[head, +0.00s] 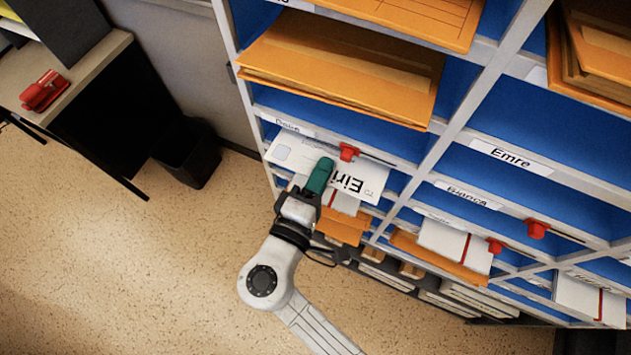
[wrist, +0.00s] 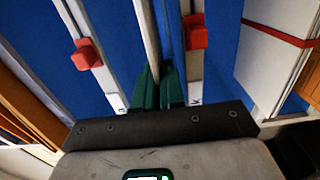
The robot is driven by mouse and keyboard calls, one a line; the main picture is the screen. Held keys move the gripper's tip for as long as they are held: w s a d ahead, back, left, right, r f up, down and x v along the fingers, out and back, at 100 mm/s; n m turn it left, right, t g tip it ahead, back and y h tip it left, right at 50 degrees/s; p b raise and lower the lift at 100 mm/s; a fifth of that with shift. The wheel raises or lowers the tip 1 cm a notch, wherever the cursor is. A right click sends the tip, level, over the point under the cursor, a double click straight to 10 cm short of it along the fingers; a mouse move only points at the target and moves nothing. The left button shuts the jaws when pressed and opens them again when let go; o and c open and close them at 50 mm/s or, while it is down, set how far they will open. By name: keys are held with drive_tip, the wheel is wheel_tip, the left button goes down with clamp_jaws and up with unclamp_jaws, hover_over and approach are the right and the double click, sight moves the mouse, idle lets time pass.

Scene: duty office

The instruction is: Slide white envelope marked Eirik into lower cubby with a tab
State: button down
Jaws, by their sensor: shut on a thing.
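The white envelope (head: 372,180) shows black letters "Eiri", with the rest covered by my gripper. It lies nearly flat in front of the left column of the shelf. My gripper (head: 318,176) has green fingers and is shut on its near edge. In the wrist view the envelope (wrist: 148,38) shows edge-on between the fingers (wrist: 158,88), pointing towards a blue opening between two shelf edges. A red tab (head: 348,152) sits on the shelf edge just above it. The wrist view shows red tabs (wrist: 86,55) and (wrist: 195,32) on both sides. I cannot tell how far the envelope is inside.
Orange envelopes (head: 335,75) fill the cubby above, and more (head: 343,227) stick out below. Another red tab (head: 537,228) is on the right column. A desk with a red stapler (head: 44,91) and a dark bin (head: 187,152) stand left. The floor (head: 130,270) is clear.

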sight(332, 155)
drive_tip(key=shift+x, duration=1.2)
drive_tip(key=shift+w+d+f+b, duration=0.15)
drive_tip(key=shift+w+f+b, duration=0.1)
drive_tip(key=shift+w+b, duration=0.1)
drive_tip(key=shift+w+d+b, duration=0.15)
drive_tip(key=shift+w+b, duration=0.25)
drive_tip(key=shift+w, duration=0.15)
drive_tip(key=c, duration=1.1)
unclamp_jaws()
drive_tip(key=shift+c, duration=0.2)
drive_tip(key=shift+f, duration=0.15)
drive_tip(key=shift+c, duration=0.3)
